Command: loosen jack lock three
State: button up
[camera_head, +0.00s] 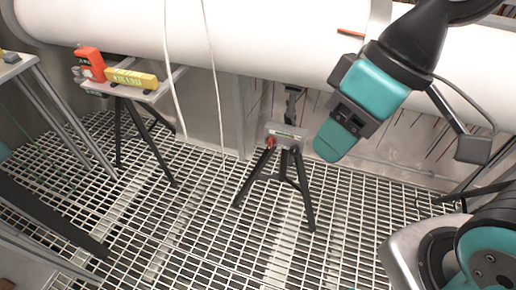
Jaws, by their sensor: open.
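A small jack on a black tripod (286,172) stands on the grating near the middle, under the white pipe. Its head is a grey block (287,131) with a small label, and a red knob (270,142) sits at its left side. I cannot read a number on it. My gripper (332,148), teal and black, hangs in the air to the right of the jack head in the picture and points down. It is open, with nothing seen between its fingers. The gap between the fingers is mostly hidden from this angle.
A large white pipe (270,40) runs across the back. At left, a small tripod table (150,97) bears a red tool (90,62) and a yellow item (131,78). Pale cables (213,70) hang before the pipe. The grating floor (190,235) in front is clear.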

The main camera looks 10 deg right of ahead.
aim_at(271, 140)
jog(key=u, duration=1.95)
jog(key=i, duration=1.45)
jog(key=z, duration=3.5)
